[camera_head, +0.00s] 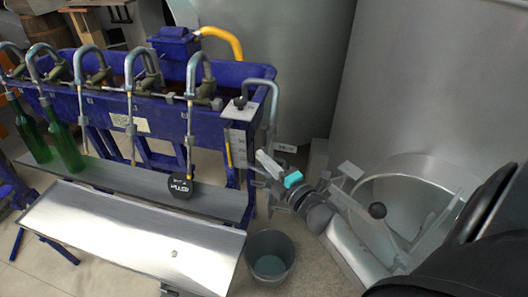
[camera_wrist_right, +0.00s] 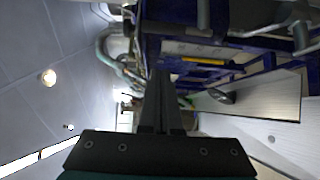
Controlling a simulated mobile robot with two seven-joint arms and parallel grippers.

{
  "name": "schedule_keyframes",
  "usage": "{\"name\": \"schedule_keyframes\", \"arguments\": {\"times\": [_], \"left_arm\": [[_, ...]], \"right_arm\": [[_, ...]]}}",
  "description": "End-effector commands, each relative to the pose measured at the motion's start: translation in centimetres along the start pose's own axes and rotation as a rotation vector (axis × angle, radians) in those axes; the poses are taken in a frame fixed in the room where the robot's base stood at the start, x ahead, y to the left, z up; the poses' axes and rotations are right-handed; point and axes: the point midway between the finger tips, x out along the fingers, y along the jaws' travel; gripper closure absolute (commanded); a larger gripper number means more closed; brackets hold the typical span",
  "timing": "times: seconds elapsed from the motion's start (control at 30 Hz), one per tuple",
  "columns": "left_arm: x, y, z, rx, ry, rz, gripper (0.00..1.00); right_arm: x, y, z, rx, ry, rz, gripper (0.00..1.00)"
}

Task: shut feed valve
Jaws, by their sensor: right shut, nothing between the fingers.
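My right gripper (camera_head: 261,164) reaches in from the lower right, just right of the blue filler (camera_head: 170,112). Its fingers are shut and empty; they show dark in the right wrist view (camera_wrist_right: 161,105). A black knob (camera_head: 240,102) sits on a grey plate at the filler's right end, above and left of the fingers and apart from them. A bent grey pipe (camera_head: 272,95) runs down beside it. I cannot tell for sure which fitting is the feed valve, or its position. My left gripper is not in view.
Green bottles (camera_head: 63,145) stand at left on the filler's shelf. A round black sign (camera_head: 181,185) is at the shelf's right. A grey bucket (camera_head: 269,255) stands on the floor below my gripper. Large steel tanks (camera_head: 420,80) and an open round hatch (camera_head: 420,170) are at right.

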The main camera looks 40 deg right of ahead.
Motion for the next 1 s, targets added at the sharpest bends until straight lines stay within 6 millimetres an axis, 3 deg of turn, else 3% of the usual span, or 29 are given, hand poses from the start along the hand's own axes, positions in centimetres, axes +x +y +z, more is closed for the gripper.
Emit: {"name": "schedule_keyframes", "arguments": {"times": [0.6,0.8,1.0], "left_arm": [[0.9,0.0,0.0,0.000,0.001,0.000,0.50],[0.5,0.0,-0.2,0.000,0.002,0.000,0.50],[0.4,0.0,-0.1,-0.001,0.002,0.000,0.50]], "right_arm": [[9.2,0.1,0.0,0.000,0.000,0.002,1.00],[7.2,0.0,2.3,-0.001,-0.001,-0.002,1.00],[6.5,0.0,3.1,0.000,0.000,0.000,1.00]]}}
